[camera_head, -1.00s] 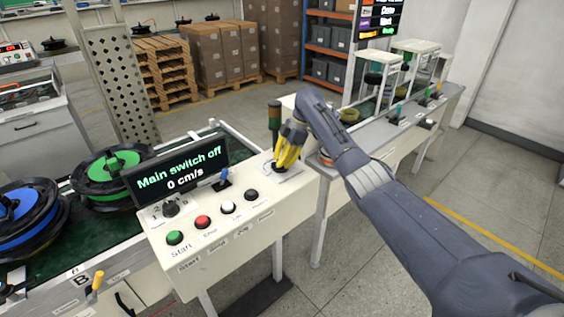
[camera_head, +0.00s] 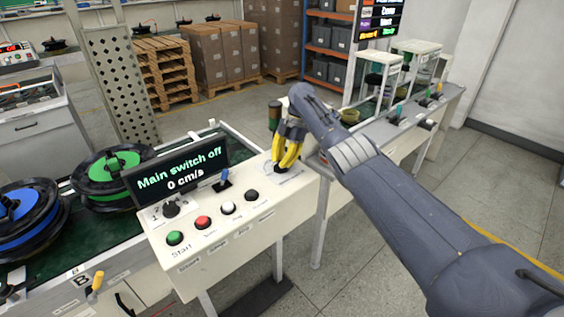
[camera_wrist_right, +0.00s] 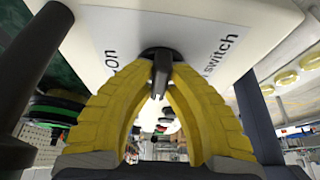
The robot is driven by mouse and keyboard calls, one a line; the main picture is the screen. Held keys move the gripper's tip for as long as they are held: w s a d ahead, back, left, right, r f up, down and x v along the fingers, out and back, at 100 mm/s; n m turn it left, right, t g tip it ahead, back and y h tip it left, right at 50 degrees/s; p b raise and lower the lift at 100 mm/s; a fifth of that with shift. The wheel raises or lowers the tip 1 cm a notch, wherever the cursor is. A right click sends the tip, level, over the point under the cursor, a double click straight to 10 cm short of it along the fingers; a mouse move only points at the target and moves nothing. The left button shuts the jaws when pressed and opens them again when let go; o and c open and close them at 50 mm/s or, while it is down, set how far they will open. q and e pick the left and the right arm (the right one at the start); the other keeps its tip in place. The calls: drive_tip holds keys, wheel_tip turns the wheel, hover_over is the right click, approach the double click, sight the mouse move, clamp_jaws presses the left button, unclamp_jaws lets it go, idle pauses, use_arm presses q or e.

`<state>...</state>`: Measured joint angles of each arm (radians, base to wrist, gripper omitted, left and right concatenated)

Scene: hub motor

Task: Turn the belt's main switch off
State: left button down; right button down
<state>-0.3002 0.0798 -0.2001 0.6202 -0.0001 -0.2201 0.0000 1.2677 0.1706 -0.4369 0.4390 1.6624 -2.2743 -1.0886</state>
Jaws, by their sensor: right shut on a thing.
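The belt's control panel (camera_head: 265,218) is a white box with a display (camera_head: 178,173) that reads "Main switch off" and "0 cm/s". My right gripper (camera_head: 284,166), with yellow fingers, is at the panel's right end, over the main switch. In the right wrist view its fingers (camera_wrist_right: 162,80) are shut on the dark main switch knob (camera_wrist_right: 160,72). The printed words "on" and "switch" show beside the knob. In the head view the fingers hide most of the switch. My left gripper is not in view.
Green (camera_head: 175,238), red (camera_head: 203,223), white (camera_head: 228,208) and black (camera_head: 252,195) buttons line the panel's front. A dark selector knob (camera_head: 171,209) and a blue-tipped lever (camera_head: 223,180) sit behind them. Hub motors with green (camera_head: 112,165) and blue (camera_head: 17,204) faces lie on the belt.

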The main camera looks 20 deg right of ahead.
idle(0.3)
drive_tip(key=c, duration=1.4)
unclamp_jaws()
drive_tip(key=shift+o, duration=0.2)
drive_tip(key=shift+r, duration=0.1)
wheel_tip(320, 180, up, 10)
drive_tip(key=shift+f, duration=0.1)
